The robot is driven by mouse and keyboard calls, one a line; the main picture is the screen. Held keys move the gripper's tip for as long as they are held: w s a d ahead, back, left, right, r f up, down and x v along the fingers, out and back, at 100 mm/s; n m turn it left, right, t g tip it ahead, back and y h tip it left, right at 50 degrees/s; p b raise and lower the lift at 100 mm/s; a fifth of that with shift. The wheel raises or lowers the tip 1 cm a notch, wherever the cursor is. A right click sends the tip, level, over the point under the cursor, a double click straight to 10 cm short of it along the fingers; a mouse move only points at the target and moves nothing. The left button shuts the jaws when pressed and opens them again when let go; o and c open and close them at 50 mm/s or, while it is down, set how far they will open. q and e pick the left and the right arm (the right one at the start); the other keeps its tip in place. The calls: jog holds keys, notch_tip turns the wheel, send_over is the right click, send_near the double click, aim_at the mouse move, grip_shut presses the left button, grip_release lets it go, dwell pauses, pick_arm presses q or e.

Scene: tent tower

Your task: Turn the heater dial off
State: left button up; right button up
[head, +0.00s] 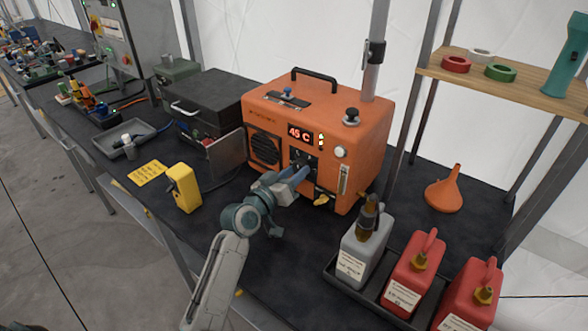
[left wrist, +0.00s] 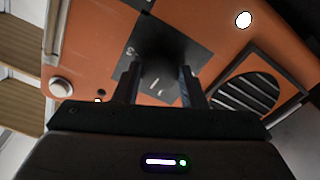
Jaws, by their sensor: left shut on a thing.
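The orange heater (head: 365,125) stands on the dark bench, its red display (head: 300,132) reading 45 C. My left gripper (head: 300,171) reaches its front panel just below the display. In the left wrist view the two fingers of my left gripper (left wrist: 160,88) are on either side of the dark dial (left wrist: 160,62) and shut on it. The fingers and the dark panel hide most of the dial, so I cannot read its setting. The heater's orange front (left wrist: 95,45) fills much of that view. My right gripper is in neither view.
A yellow device (head: 184,188) and a black case (head: 205,98) are left of the heater. A grey jug (head: 362,250) and red jugs (head: 415,270) stand in a tray at front right. An orange funnel (head: 443,192) is at right. A metal pole rises behind the heater.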

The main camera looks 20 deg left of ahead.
pick_arm(q)
jog(key=shift+r+n+p, duration=0.15)
jog(key=shift+n+p, duration=0.3)
jog(key=shift+n, duration=0.55)
jog(key=n+p, duration=0.1)
jog(key=n, duration=0.1)
jog(key=shift+n+p, duration=0.3)
jog(key=n+p, duration=0.2)
jog(key=n, duration=0.1)
jog(key=shift+n, duration=0.4)
jog(key=n+p, duration=0.1)
jog(key=n, duration=0.1)
jog(key=shift+d+n+p, duration=0.1)
jog(key=shift+n+p, duration=0.2)
jog(key=n+p, duration=0.2)
jog(key=n, duration=0.1)
jog(key=shift+n, duration=0.3)
jog(key=n+p, duration=0.1)
jog(key=n, duration=0.1)
jog(key=shift+n, duration=0.4)
jog(key=shift+n+p, duration=0.4)
jog(key=shift+n, duration=0.3)
